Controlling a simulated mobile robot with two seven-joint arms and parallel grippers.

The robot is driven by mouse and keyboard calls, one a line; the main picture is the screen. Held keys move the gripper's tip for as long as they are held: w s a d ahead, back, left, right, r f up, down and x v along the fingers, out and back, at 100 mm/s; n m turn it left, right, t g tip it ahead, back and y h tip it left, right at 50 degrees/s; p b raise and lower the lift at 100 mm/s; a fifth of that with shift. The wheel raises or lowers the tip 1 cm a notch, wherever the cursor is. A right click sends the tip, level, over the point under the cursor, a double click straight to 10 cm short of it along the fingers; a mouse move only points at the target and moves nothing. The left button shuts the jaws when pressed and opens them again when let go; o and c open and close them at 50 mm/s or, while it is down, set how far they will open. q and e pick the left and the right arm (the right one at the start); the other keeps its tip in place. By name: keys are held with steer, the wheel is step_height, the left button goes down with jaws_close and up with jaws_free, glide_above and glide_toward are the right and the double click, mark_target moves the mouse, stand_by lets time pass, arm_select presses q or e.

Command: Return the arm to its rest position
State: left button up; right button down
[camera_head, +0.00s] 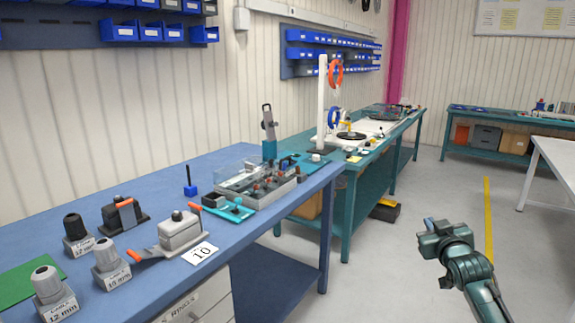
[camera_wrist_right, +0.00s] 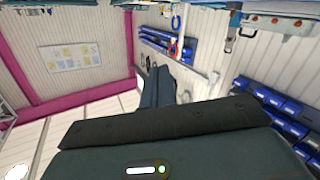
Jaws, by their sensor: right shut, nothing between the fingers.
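My right gripper (camera_head: 432,232) shows at the lower right of the head view, on the end of my dark green arm. It is raised over the open floor, to the right of the blue workbench (camera_head: 150,185) and apart from it. It is shut and empty. In the right wrist view the dark gripper body fills the lower middle, and its fingertips are hard to make out. That view appears upside down, with the benches along the top edge. My left gripper is not in view.
The blue workbench carries several cable holders (camera_head: 108,265) and a grey clear-lidded case (camera_head: 258,185). Behind it a teal bench (camera_head: 345,190) holds a white post with reels. A white table (camera_head: 555,165) stands at the right edge.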

steer(key=s+a+f+n+g+y, duration=0.1)
steer(key=s+a+f, duration=0.4)
steer(key=s+f, duration=0.3)
steer(key=s+a+f+g+y, duration=0.2)
steer(key=s+a+f, duration=0.3)
steer(key=s+f, duration=0.35)
steer(key=s+a+f+n+g+y, duration=0.1)
steer(key=s+a+f, duration=0.5)
steer(key=s+f, duration=0.15)
steer(key=s+a+f+g, duration=0.1)
steer(key=s+a, duration=0.1)
steer(key=s, duration=0.5)
steer(key=s+a+m+g+y, duration=0.1)
steer(key=s+a, duration=0.2)
steer(key=s, duration=0.5)
steer(key=shift+s+f, duration=0.3)
steer(key=shift+f, duration=0.1)
steer(key=c, duration=2.1)
jaws_free()
steer(key=shift+a, duration=0.1)
